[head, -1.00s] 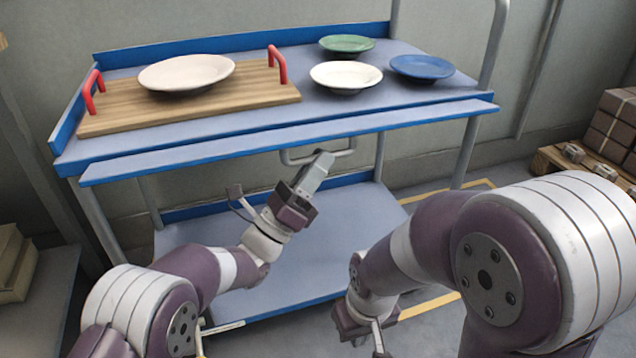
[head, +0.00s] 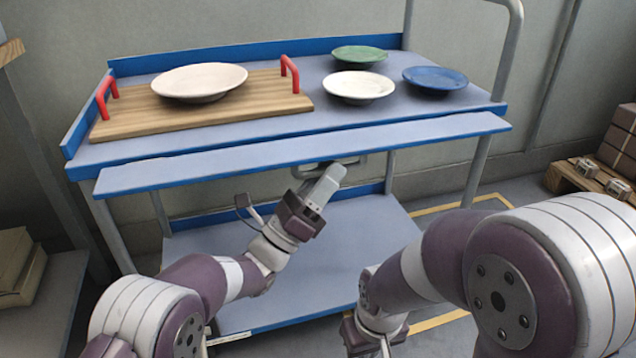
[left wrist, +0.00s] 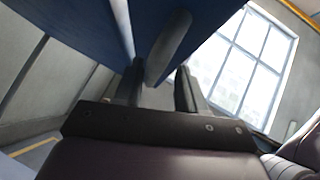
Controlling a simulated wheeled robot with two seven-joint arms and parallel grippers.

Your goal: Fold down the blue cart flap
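The blue cart flap (head: 300,149) is a long strip with a pale top and blue edge. It sticks out along the front of the cart's top shelf and looks roughly level. A grey bracket (head: 350,168) hangs under its middle. My left gripper (head: 326,184) is just below the flap, beside this bracket. In the left wrist view its two dark fingers (left wrist: 159,88) are apart, with a grey bar (left wrist: 170,45) beyond and between them and the blue underside above. I cannot tell whether they touch. My right gripper (head: 384,347) is low and mostly cut off by the bottom edge.
The cart's top shelf (head: 330,112) holds a wooden tray (head: 130,118) with red handles and a cream plate (head: 200,80). White (head: 358,86), green (head: 360,54) and blue (head: 435,77) plates stand right of it. The lower shelf (head: 370,225) is bare. Boxes stand at the right.

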